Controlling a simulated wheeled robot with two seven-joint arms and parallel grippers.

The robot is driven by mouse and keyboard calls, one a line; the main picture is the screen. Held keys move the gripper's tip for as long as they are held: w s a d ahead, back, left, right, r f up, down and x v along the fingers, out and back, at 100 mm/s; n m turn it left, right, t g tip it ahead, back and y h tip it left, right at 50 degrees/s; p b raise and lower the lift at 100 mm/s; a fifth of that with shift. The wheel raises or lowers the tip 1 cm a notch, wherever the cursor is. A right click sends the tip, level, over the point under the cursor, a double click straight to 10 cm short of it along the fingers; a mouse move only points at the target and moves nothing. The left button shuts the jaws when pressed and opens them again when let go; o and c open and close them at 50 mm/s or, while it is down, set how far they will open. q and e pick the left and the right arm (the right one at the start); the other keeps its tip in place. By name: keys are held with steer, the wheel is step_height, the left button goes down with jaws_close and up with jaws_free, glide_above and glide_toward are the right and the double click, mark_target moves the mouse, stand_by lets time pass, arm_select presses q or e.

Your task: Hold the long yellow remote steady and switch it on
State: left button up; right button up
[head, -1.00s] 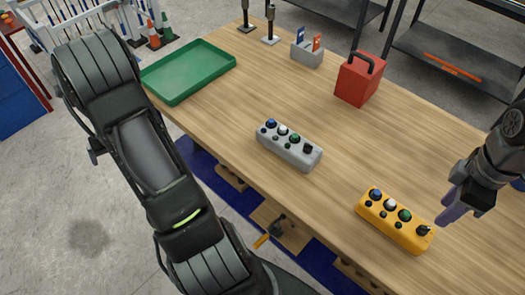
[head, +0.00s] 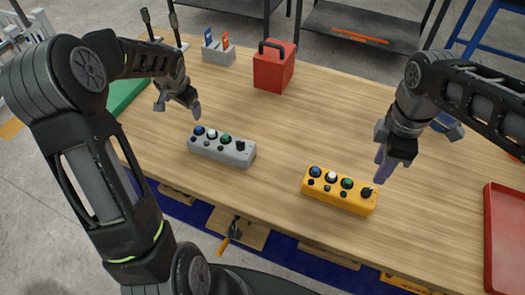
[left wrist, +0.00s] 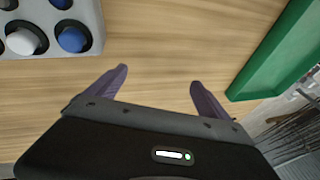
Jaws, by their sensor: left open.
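The long yellow remote (head: 338,191) lies on the table at the right of centre in the head view. It has blue, white and green buttons and a black switch (head: 367,193) at its right end. My right gripper (head: 383,165) is just behind and above that right end; its fingers look close together, and whether they are shut is unclear. My left gripper (head: 178,106) is open and empty above the table, behind a similar grey remote (head: 222,150). In the left wrist view the open fingers (left wrist: 158,85) have bare wood between them, and the grey remote's end (left wrist: 60,30) shows at upper left.
A green tray (head: 125,97) stands at the left and a red tray (head: 489,240) at the right edge. A red box with a black handle (head: 273,72) and a grey holder (head: 218,55) stand at the back. The middle of the table is clear.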

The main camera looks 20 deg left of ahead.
arm_select(q)
steer(key=w+d+m, duration=0.1)
steer(key=d, duration=0.3)
steer(key=w+d+m, duration=0.1)
steer(key=d, duration=0.2)
steer(key=w+d+m+h, duration=0.1)
steer(key=d, duration=0.3)
steer(key=shift+w+d+r+m, duration=0.1)
steer(key=shift+d+r+m, duration=0.2)
steer(key=shift+d+r, duration=0.05)
steer(key=d+m, duration=0.1)
steer(key=d, duration=0.2)
steer(key=d+m+h, duration=0.1)
steer(key=d, duration=0.3)
steer(key=d+r+m+g, duration=0.1)
steer(key=d, duration=0.3)
steer(key=shift+w+m, duration=0.1)
steer(key=shift+m, duration=0.3)
steer(key=s+d+r+m+g, duration=0.15)
steer(key=d+m, duration=0.25)
steer(key=d, duration=0.6)
step_height(320, 180, up, 2)
steer(key=m, duration=0.5)
glide_above(318, 177)
steer(key=shift+g+h, duration=0.4)
steer(key=shift+g, duration=0.05)
steer(key=shift+f, duration=0.1)
steer(key=shift+f, duration=3.85)
steer(key=shift+c, duration=0.2)
